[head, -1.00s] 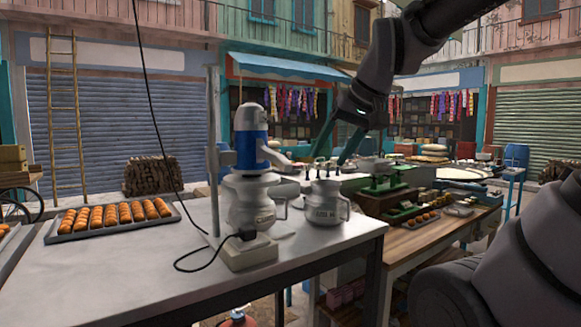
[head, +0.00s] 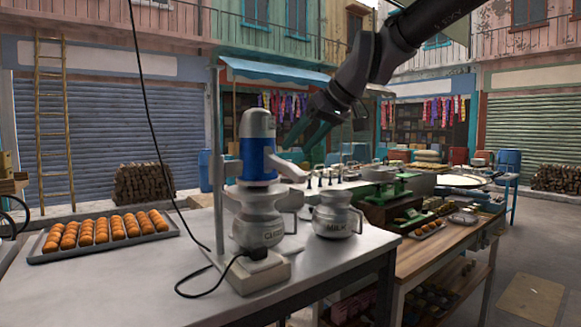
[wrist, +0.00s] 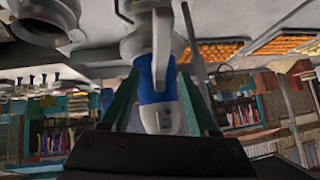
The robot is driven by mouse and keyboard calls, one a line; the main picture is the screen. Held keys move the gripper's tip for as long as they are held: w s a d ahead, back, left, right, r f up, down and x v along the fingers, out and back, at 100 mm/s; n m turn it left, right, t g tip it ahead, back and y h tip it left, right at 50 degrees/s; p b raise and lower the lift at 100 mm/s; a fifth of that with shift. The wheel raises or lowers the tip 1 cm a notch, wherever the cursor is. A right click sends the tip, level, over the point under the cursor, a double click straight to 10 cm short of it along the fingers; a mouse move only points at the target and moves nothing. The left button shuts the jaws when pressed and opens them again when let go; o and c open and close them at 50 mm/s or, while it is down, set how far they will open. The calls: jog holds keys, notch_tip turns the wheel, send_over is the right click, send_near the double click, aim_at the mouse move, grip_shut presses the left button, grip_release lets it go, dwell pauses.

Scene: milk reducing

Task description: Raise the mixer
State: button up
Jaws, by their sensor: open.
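The mixer (head: 257,160) has a blue and white motor body and stands upright on a stand with a pale base (head: 253,272). A metal jug (head: 258,222) sits directly under it on that base. My gripper (head: 297,146) is open, with its teal fingers angled down just right of the mixer's blue body. In the wrist view, which looks upside down, the mixer (wrist: 158,88) lies between the two spread fingers (wrist: 158,76). I cannot tell whether either finger touches it. The mixer's lower end is hidden in the jug.
A jug marked MILK (head: 335,216) stands right of the mixer. A tray of orange-brown sweets (head: 70,254) lies on the left of the pale table (head: 150,290). A black cable runs from the base. A wooden table with green scales (head: 392,190) is at right.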

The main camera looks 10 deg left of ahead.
aim_at(281, 166)
jog(key=x, duration=0.8)
jog(key=shift+w+a+f, duration=0.1)
jog(key=shift+a+f, duration=0.1)
grip_shut()
dwell(1.1)
